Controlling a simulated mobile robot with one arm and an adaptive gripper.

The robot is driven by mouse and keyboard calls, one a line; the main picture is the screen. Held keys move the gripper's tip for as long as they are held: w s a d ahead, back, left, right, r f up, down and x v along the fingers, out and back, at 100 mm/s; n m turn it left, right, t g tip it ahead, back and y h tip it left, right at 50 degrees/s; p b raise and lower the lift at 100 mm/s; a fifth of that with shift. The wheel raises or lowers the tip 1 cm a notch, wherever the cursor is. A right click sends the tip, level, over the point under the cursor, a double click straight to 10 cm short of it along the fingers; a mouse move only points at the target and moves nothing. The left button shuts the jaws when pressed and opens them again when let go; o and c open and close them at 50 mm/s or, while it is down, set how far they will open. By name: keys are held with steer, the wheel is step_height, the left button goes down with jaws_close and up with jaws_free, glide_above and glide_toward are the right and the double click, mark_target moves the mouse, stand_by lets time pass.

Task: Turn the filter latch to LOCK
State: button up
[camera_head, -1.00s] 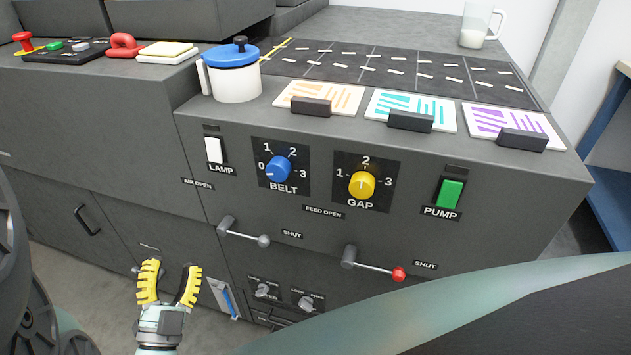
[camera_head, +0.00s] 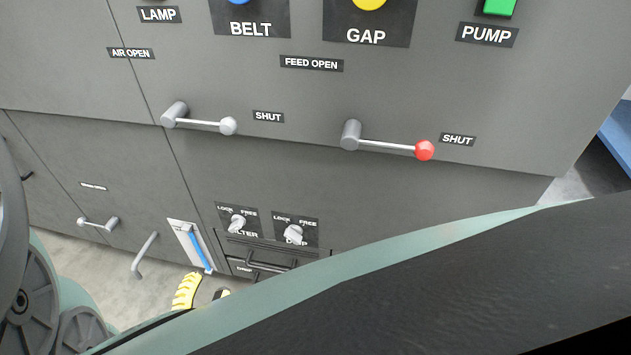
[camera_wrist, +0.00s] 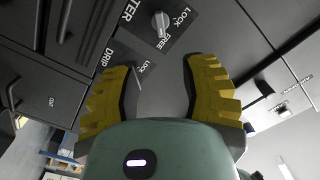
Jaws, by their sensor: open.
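The filter latch (camera_head: 237,222) is a small light-grey knob on a dark plate low on the machine front, with LOCK at left and FREE at right. It seems to point toward FREE. In the wrist view the filter latch (camera_wrist: 160,22) is at the top, beyond my fingertips and apart from them. The similar drip latch (camera_head: 294,233) is to its right. My gripper (camera_head: 206,290) is below and left of the latches, mostly hidden behind my arm. In the wrist view my gripper (camera_wrist: 160,78) has its yellow fingers spread wide, with nothing held.
Above are the air lever (camera_head: 200,122) with a grey ball and the feed lever (camera_head: 388,146) with a red ball, both sticking out. A dark handle (camera_head: 262,266) is under the latches. A blue-marked gauge (camera_head: 196,248) is at their left. Open floor (camera_head: 110,265) lies lower left.

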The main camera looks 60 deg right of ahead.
mark_target(235, 229)
steer(key=b+x, duration=0.3)
steer(key=x, duration=1.2)
steer(key=shift+w+d+r, duration=0.1)
steer(key=shift+d, duration=0.2)
steer(key=shift+o, duration=0.2)
steer(key=c, duration=0.5)
steer(key=shift+a, duration=0.25)
jaws_close()
